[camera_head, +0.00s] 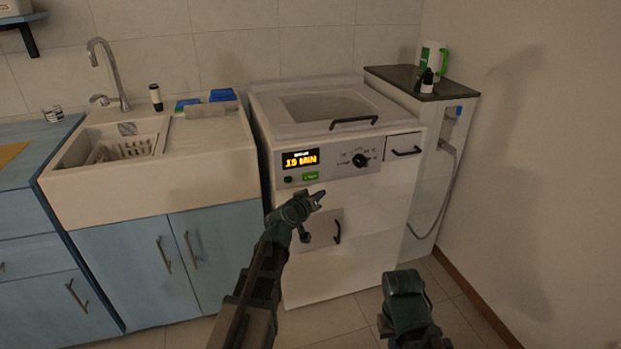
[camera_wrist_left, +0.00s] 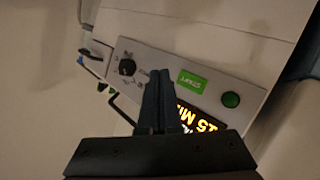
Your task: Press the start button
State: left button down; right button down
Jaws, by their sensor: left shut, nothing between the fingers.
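The white washing machine (camera_head: 350,230) has a grey control panel with a lit orange display (camera_head: 300,159) reading "15 MIN". Below the display are a small dark round button (camera_head: 288,180) and a green START label (camera_head: 310,176). In the left wrist view the panel appears upside down, with the green round button (camera_wrist_left: 231,99) to the right of the START label (camera_wrist_left: 192,82). My left gripper (camera_head: 321,194) is shut and empty, just below and in front of the panel. Its fingers (camera_wrist_left: 158,88) overlap the panel between the knob and the label. My right gripper (camera_head: 405,290) is low at front right; its fingers are not clear.
A black knob (camera_head: 361,160) is right of the display, and a drawer with a black handle (camera_head: 406,152) is beyond it. A lid handle (camera_head: 353,122) sits on top. A sink cabinet (camera_head: 150,190) stands left, a narrow shelf unit (camera_head: 425,225) right.

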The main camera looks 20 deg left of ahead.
aim_at(316, 177)
pick_arm(q)
jog(key=shift+w+a, duration=0.65)
jog(key=shift+w, duration=0.3)
jog(key=shift+w+a, duration=0.65)
jog(key=shift+w, duration=0.35)
jog(key=shift+w+a, duration=0.65)
jog(key=shift+w, duration=0.3)
jog(key=shift+w+a, duration=0.1)
jog(key=shift+w, duration=0.05)
jog(key=shift+w+a, duration=0.15)
jog(key=shift+w, duration=0.05)
jog(key=shift+w+a, duration=0.25)
jog(key=shift+w, duration=0.05)
dwell(0.5)
jog(key=shift+s+d, duration=0.1)
dwell(0.4)
jog(key=shift+s+d, duration=0.4)
jog(key=shift+s, duration=0.15)
jog(key=s+d, duration=0.2)
jog(key=s, duration=0.2)
jog(key=shift+s+d, duration=0.1)
jog(key=shift+d, duration=0.3)
